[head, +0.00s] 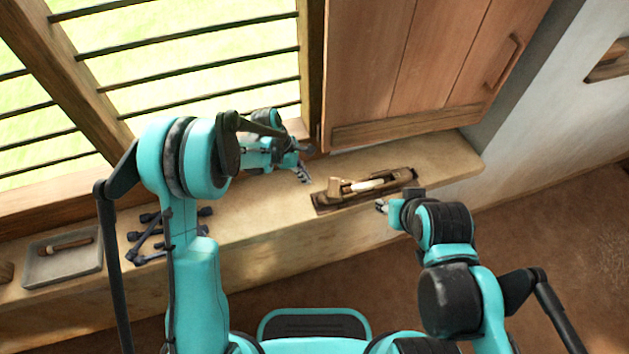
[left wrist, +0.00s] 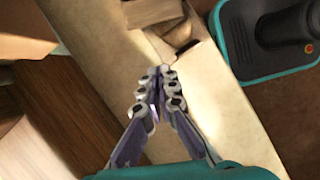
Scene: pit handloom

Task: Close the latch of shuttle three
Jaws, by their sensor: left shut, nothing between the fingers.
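The shuttle (head: 330,201) lies on the stone ledge below the wooden shutter. It is a dark wooden boat shape with a pale bobbin (head: 368,185) and a light block (head: 335,186) near its left end. My left gripper (head: 304,176) is above the ledge, just left of the shuttle and apart from it. Its fingertips (left wrist: 165,72) are together and empty in the left wrist view, with a wooden end (left wrist: 150,12) beyond them. My right gripper (head: 381,206) is at the ledge's front edge beside the shuttle; its jaws are too small to judge. The latch itself cannot be made out.
A grey tray (head: 62,262) with a wooden piece in it stands at the ledge's left end. A dark metal rack (head: 150,238) is right of it. The wooden shutter (head: 410,60) and barred window rise behind the ledge. The ledge's right end (head: 450,160) is clear.

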